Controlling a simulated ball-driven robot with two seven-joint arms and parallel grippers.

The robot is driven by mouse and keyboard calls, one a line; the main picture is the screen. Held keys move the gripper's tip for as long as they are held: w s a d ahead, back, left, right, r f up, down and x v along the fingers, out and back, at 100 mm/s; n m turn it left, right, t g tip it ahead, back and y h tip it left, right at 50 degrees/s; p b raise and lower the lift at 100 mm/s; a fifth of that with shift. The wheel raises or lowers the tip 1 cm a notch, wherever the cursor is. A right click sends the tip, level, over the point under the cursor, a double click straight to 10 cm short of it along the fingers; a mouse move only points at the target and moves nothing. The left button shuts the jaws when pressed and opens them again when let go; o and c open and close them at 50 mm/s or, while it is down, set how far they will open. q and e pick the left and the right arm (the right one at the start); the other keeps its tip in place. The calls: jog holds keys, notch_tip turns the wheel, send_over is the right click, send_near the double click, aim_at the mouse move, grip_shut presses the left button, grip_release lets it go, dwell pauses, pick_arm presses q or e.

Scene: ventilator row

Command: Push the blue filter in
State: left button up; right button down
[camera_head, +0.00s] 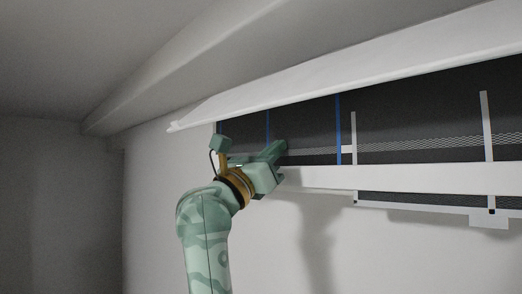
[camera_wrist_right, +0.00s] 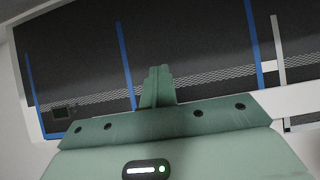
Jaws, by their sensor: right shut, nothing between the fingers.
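The blue filter (camera_head: 305,125) is a dark mesh panel with upright blue strips, at the left end of the long row under the white hood. In the right wrist view the blue filter (camera_wrist_right: 200,55) fills the upper part, its blue strips slanting and a pale hatched band running across it. My right gripper (camera_head: 282,148) is shut and empty, its tips in front of the lower part of the panel. In the right wrist view my right gripper (camera_wrist_right: 160,70) points at the panel between two blue strips. I cannot tell whether the tips touch it. My left gripper is not in view.
A white hood (camera_head: 340,75) overhangs the row. A white rail (camera_head: 400,178) runs below the panels. Further dark panels with pale upright strips (camera_head: 487,125) continue right. A small dark box (camera_wrist_right: 62,112) sits at the panel's lower left. Plain wall lies below.

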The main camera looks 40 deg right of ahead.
jog(key=shift+r+p, duration=1)
jog(key=shift+r, duration=0.3)
jog(key=shift+a+f, duration=0.1)
jog(key=shift+a, duration=0.15)
jog(key=shift+a, duration=0.3)
jog(key=shift+d+f+b, duration=0.15)
jog(key=shift+f+b, duration=2.4)
jog(key=shift+f, duration=0.45)
jog(key=shift+d, duration=0.45)
jog(key=shift+r, duration=0.25)
